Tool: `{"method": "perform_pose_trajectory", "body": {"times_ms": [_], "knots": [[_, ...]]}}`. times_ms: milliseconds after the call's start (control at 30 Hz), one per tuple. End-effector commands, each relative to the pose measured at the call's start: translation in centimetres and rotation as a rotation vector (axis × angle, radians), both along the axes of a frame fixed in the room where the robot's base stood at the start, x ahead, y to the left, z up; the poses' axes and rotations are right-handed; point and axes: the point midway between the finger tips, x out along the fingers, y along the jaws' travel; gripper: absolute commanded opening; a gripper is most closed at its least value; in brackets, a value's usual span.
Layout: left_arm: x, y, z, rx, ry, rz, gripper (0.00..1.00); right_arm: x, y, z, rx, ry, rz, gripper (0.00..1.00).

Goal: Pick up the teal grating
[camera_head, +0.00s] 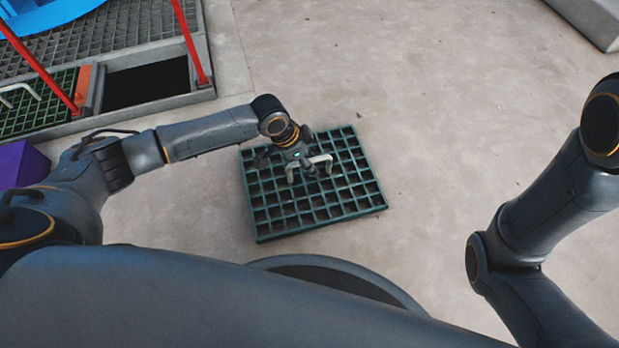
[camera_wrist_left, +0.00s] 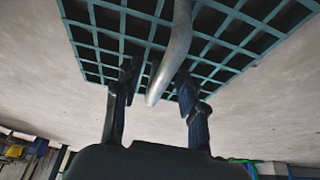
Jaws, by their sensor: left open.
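The teal grating (camera_head: 345,203) lies flat on the concrete floor in the head view, in front of my base. A pale bent handle (camera_head: 320,160) stands up from its middle. My left gripper (camera_head: 303,170) is over the grating at this handle and hides part of it. In the left wrist view the grating (camera_wrist_left: 110,42) fills the top, and the grey handle (camera_wrist_left: 172,60) runs down between the two open fingers of my left gripper (camera_wrist_left: 158,88). I cannot tell whether either finger touches the handle. My right arm shows at the right of the head view, but its gripper is out of view.
A rectangular dark opening (camera_head: 146,84) in the floor lies at the upper left, beside red posts (camera_head: 190,42) and another green grating (camera_head: 38,108). A purple block (camera_head: 22,163) is at the left edge. The floor right of the teal grating is clear.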

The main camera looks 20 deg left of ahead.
Motion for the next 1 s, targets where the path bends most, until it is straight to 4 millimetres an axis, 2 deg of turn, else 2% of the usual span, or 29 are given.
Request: {"method": "perform_pose_trajectory", "body": {"times_ms": [867,1000], "knots": [[-0.03,0.03,-0.53,0.0,0.0,0.0,0.41,0.08,0.0,0.78,0.0,0.001,-0.001,0.37],[-0.03,0.02,-0.52,0.0,0.0,0.0,0.14,0.09,0.0,0.78,0.0,0.002,-0.001,0.37]]}}
